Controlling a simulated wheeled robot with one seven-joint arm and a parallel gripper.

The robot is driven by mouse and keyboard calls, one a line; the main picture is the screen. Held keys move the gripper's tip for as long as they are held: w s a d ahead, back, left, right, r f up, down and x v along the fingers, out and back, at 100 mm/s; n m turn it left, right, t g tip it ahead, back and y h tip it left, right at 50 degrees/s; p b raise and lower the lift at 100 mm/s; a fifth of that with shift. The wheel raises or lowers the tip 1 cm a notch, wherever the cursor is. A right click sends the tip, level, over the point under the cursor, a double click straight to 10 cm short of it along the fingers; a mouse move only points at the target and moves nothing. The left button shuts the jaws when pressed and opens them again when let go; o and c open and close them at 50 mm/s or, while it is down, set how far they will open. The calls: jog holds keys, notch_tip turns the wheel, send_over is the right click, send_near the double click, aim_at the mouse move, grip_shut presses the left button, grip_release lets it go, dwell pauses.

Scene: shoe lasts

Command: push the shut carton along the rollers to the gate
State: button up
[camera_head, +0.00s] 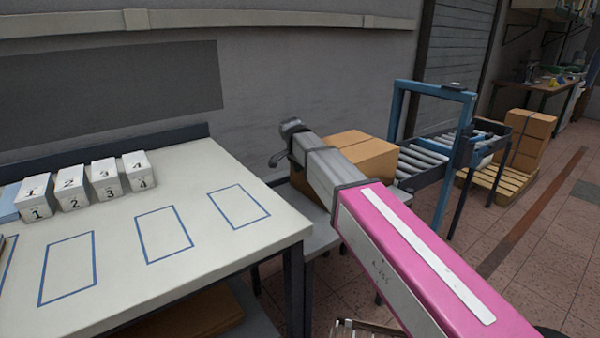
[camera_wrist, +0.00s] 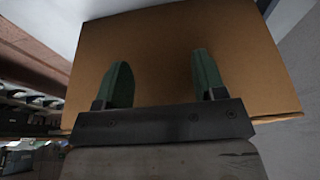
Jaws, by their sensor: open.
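The brown carton (camera_head: 368,157) stands at the near end of the rollers (camera_head: 424,158), its top flat and shut. My arm crosses in front and hides its left and lower parts. In the wrist view the carton (camera_wrist: 160,45) fills most of the picture. My gripper (camera_wrist: 162,80) is open, with its two green fingers apart and pointing at the carton's face. Nothing is between the fingers; whether the tips touch the carton I cannot tell. The blue gate frame (camera_head: 398,112) stands over the rollers, beyond the carton.
A white table (camera_head: 190,262) with blue outlined rectangles is at the left. Several numbered white boxes (camera_head: 72,187) stand at its back. Past the gate, strapped brown cartons (camera_head: 528,140) sit on a wooden pallet (camera_head: 500,184). Open floor (camera_head: 540,255) lies at the right.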

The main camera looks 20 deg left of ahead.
jog(key=w+d, duration=0.9)
jog(key=w, duration=0.3)
jog(key=shift+w+d, duration=0.15)
jog(key=shift+d, duration=0.25)
dwell(1.6)
